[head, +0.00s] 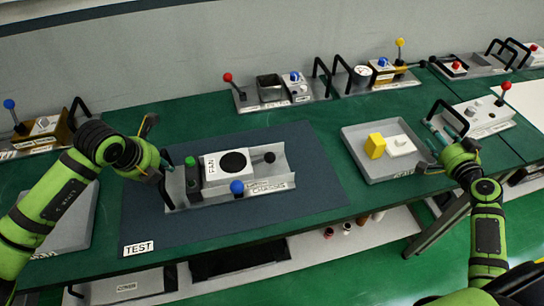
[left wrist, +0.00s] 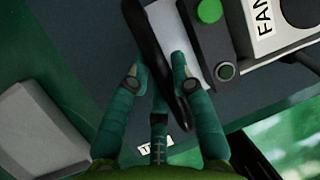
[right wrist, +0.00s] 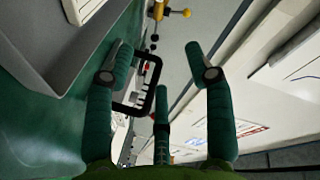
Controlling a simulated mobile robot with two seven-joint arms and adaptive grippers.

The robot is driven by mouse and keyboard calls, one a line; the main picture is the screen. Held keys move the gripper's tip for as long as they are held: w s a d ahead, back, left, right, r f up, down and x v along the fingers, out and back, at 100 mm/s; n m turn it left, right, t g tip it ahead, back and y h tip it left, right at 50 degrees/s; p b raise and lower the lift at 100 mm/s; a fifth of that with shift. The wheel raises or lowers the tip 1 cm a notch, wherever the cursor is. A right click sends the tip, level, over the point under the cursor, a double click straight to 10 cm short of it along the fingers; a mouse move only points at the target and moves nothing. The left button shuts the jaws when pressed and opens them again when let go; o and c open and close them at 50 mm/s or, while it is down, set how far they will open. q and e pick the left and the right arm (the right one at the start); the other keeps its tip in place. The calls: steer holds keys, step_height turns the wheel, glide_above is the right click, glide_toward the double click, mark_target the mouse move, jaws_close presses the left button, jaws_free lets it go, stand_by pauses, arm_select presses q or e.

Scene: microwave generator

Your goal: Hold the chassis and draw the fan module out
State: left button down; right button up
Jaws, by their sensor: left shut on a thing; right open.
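The grey chassis (head: 230,197) sits on the dark mat labelled TEST. The white fan module (head: 226,166), marked FAN with a black round vent, lies in the chassis; its black knob (head: 269,157) points right. A green knob and a blue knob (head: 237,187) are on the chassis. My left gripper (head: 160,170) is at the left end of the chassis; in the left wrist view it is shut on the black chassis handle (left wrist: 150,45). My right gripper (head: 455,146) is open and empty, right of the grey tray, away from the fan module.
The grey tray (head: 352,148) holds a yellow block (head: 375,146) and a white block (head: 401,146). A white unit with a red lever (head: 478,117) stands beside my right gripper. Several units with handles line the back. The mat right of the chassis is clear.

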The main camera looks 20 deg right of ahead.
steer(key=w+a+y, duration=0.1)
steer(key=a+y, duration=0.1)
steer(key=a, duration=0.2)
steer(key=w+a+r+y, duration=0.1)
steer(key=w+a+y, duration=0.1)
steer(key=a, duration=0.3)
steer(key=w+a+r+y, duration=0.1)
steer(key=w+a+y, duration=0.1)
steer(key=a, duration=0.3)
steer(key=shift+w+a+y, duration=0.15)
steer(key=shift+y, duration=0.65)
steer(key=a+f+m+g+y, duration=0.1)
steer(key=a+g+y, duration=0.15)
steer(key=a, duration=0.35)
steer(key=a+f+g+y, duration=0.1)
steer(key=a+y, duration=0.2)
steer(key=a, duration=0.3)
steer(key=g+y, duration=0.3)
steer(key=g, duration=0.1)
glide_toward(272, 158)
steer(key=shift+m+y, duration=0.25)
steer(key=shift+m, duration=0.05)
steer(key=x, duration=0.7)
steer(key=f+x, duration=0.1)
steer(key=x, duration=0.2)
steer(key=shift+w+d+f, duration=0.1)
steer(key=shift+w+f, duration=0.05)
steer(key=shift+w, duration=0.25)
steer(key=shift+d, duration=0.1)
jaws_close()
